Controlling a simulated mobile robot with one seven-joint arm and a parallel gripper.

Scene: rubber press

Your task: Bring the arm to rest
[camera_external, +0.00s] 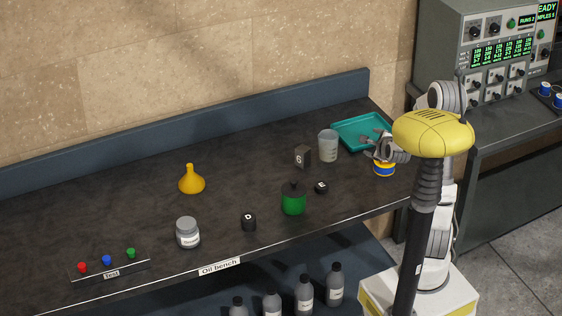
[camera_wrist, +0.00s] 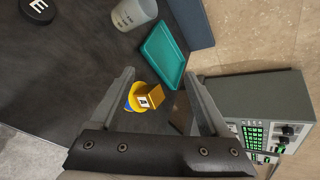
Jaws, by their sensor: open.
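My gripper (camera_external: 374,148) is at the right end of the bench, beside the teal tray and just above a yellow and blue tin (camera_external: 384,169). In the wrist view my gripper (camera_wrist: 158,74) is open, its two fingers spread wide. The yellow and blue tin (camera_wrist: 133,101) shows between the fingers, with a gold block (camera_wrist: 155,91) bearing a white label on or against it. I cannot tell whether a finger touches either. The block is hidden in the external view.
The teal tray (camera_external: 358,132), a translucent cup (camera_external: 328,145), a dark block (camera_external: 302,156) and a green pot (camera_external: 293,203) stand nearby on the dark bench (camera_external: 120,222). A grey instrument console (camera_external: 480,50) is at the right.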

